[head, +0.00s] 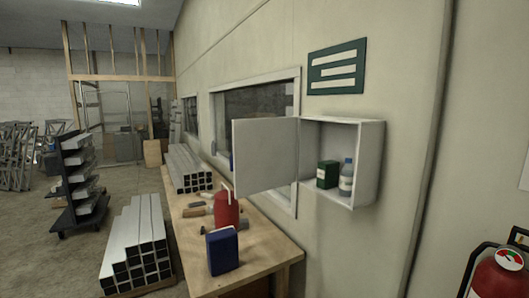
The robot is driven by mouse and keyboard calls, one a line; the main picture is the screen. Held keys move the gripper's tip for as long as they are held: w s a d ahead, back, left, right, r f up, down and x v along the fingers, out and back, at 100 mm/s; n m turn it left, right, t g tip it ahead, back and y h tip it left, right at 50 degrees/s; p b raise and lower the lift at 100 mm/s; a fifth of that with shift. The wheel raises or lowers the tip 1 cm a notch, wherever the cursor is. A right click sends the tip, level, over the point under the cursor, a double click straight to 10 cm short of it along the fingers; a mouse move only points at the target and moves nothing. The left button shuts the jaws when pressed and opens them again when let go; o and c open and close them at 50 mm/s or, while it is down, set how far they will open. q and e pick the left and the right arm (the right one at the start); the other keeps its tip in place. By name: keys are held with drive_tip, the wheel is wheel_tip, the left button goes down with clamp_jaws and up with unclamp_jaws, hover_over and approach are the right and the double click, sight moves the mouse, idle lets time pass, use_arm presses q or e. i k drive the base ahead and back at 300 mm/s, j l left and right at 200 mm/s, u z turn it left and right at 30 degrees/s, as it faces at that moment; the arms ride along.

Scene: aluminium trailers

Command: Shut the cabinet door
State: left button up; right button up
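A white wall cabinet (369,168) hangs on the beige wall at right of centre in the head view. Its white door (265,157) is hinged on the cabinet's left side and stands wide open, swung out to the left over the workbench. Inside the cabinet stand a dark green box (327,174) and a bottle with a blue cap and a pale label (346,178). Neither of my grippers shows in the head view.
A wooden workbench (270,250) runs along the wall below, holding a blue container (222,251), a red canister (227,209), tools and metal tubes (187,168). A red extinguisher (497,277) is at lower right. Stacked tubes (138,246) lie on the floor at left.

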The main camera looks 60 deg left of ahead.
sight(264, 150)
drive_tip(key=k+j+z, duration=0.1)
drive_tip(key=j, duration=0.6)
drive_tip(key=k+j, duration=0.1)
drive_tip(key=j, duration=0.55)
drive_tip(key=k+j+z, duration=0.15)
drive_tip(key=j, duration=0.55)
drive_tip(key=k+j+z, duration=0.1)
drive_tip(key=j, duration=0.55)
drive_tip(key=k+j, duration=0.15)
drive_tip(key=j, duration=0.5)
drive_tip(key=k+j+z, duration=0.15)
drive_tip(key=j, duration=0.5)
drive_tip(key=k+j+z, duration=0.1)
drive_tip(key=j, duration=0.55)
drive_tip(key=k+j, duration=0.3)
drive_tip(key=j, duration=0.3)
drive_tip(key=z, duration=0.05)
